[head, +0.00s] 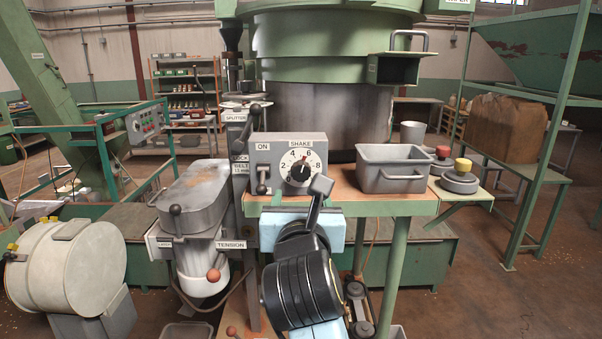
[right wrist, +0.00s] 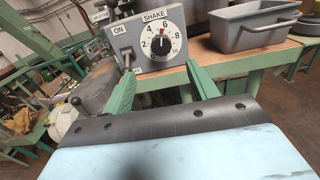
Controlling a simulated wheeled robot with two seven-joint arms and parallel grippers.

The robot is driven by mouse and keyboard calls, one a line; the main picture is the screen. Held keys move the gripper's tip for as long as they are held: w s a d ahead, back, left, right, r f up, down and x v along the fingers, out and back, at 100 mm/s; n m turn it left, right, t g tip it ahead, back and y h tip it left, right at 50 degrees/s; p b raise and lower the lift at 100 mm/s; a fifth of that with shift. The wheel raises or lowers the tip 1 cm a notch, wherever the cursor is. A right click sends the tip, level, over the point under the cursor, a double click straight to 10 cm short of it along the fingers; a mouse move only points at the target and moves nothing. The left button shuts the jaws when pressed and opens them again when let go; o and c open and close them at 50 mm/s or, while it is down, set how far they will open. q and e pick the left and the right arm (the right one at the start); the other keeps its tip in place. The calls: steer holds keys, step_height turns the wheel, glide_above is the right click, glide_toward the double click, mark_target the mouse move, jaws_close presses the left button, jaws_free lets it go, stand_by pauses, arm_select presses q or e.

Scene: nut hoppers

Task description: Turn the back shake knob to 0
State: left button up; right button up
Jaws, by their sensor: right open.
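The shake knob (head: 301,172) is a black knob on a white dial, on a grey box marked SHAKE (head: 262,155). The knob also shows in the right wrist view (right wrist: 161,45). My right gripper (head: 302,222) is low in front of the box in the head view. In the right wrist view its two green fingers (right wrist: 161,77) are apart and empty, with the knob beyond and above their tips, not touched. My left gripper is not in view.
A grey bin (head: 392,180) stands on the shelf right of the box. An ON lever (head: 262,180) sits left of the dial. Weights with red and yellow knobs (head: 460,177) lie farther right. A TENSION motor unit (head: 203,255) hangs at the left.

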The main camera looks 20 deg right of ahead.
mark_target(301, 171)
steer(key=p+x, duration=0.1)
steer(key=x, duration=1.1)
steer(key=shift+w+f+p, duration=0.1)
steer(key=shift+p, duration=0.3)
steer(key=shift+c, duration=0.5)
